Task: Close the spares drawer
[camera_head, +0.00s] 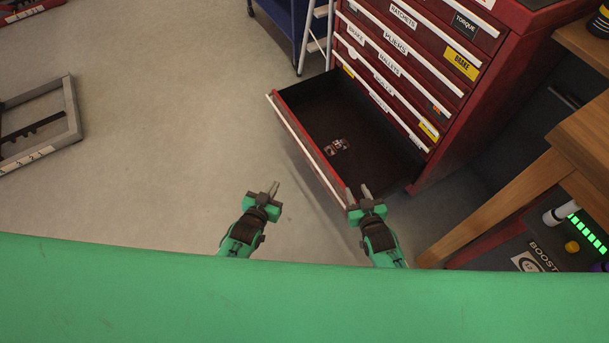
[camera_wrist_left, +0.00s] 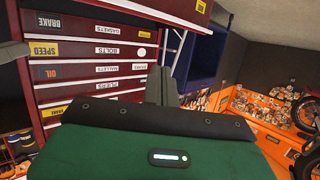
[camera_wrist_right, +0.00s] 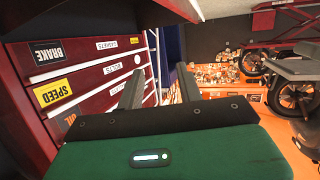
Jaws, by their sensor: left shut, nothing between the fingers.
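The spares drawer (camera_head: 375,150) is the bottom drawer of the red tool cabinet (camera_head: 475,105) and stands pulled far out. Its front carries a long white handle strip (camera_head: 305,148). A small dark and pale item (camera_head: 337,147) lies inside. My left gripper (camera_head: 272,188) is shut and empty, in front of the drawer front and apart from it. My right gripper (camera_head: 358,190) is open, its fingers apart, by the drawer front's near end. I cannot tell whether it touches the drawer. Both grippers also show in their wrist views, left (camera_wrist_left: 161,86) and right (camera_wrist_right: 160,88).
The cabinet's upper drawers look shut. A wooden bench (camera_head: 540,190) stands at the right, with a booster unit (camera_head: 545,250) below. A blue cart (camera_head: 285,25) stands behind the cabinet. A grey frame (camera_head: 70,110) lies at the left. The floor (camera_head: 180,120) left of the drawer is clear.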

